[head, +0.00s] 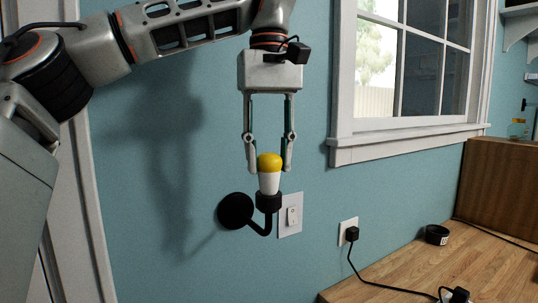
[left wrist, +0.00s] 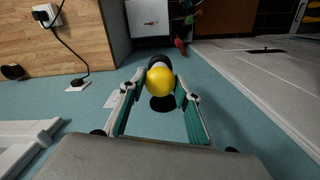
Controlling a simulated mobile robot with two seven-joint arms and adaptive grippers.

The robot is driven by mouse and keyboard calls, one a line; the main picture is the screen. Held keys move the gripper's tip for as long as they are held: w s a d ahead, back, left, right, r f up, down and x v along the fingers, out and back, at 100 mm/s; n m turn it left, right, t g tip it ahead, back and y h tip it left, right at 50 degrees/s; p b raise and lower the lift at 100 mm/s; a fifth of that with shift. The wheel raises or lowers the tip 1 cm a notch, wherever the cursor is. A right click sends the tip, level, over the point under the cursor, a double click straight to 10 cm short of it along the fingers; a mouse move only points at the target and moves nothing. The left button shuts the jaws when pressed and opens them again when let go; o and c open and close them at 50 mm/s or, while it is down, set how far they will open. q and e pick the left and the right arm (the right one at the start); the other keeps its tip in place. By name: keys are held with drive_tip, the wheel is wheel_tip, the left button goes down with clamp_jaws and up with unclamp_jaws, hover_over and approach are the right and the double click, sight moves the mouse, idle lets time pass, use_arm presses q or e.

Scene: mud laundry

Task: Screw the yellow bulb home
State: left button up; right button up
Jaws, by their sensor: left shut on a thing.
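The yellow bulb (head: 269,163) has a yellow dome and a white lower body, and stands upright at the black socket (head: 268,201) of a wall lamp. The lamp's curved arm joins a round black wall plate (head: 235,210). My left gripper (head: 269,168) points straight down from above, its fingers shut on the bulb on both sides. In the left wrist view the yellow dome (left wrist: 160,80) shows between the fingertips (left wrist: 160,90). The bulb's thread is hidden, so I cannot tell how deep it sits. My right gripper is not in view.
A white light switch (head: 292,214) is just right of the socket. An outlet with a black plug (head: 351,233) and cord is lower right, above a wooden counter (head: 400,268). A black roll (head: 437,234) lies on the counter. A window sill (head: 400,143) juts out at right.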

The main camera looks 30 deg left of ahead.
use_arm(q)
drive_tip(key=m, duration=0.3)
clamp_jaws()
drive_tip(key=o, duration=1.3)
unclamp_jaws()
drive_tip(key=shift+c, duration=0.3)
drive_tip(key=c, duration=0.4)
drive_tip(key=shift+o, duration=0.2)
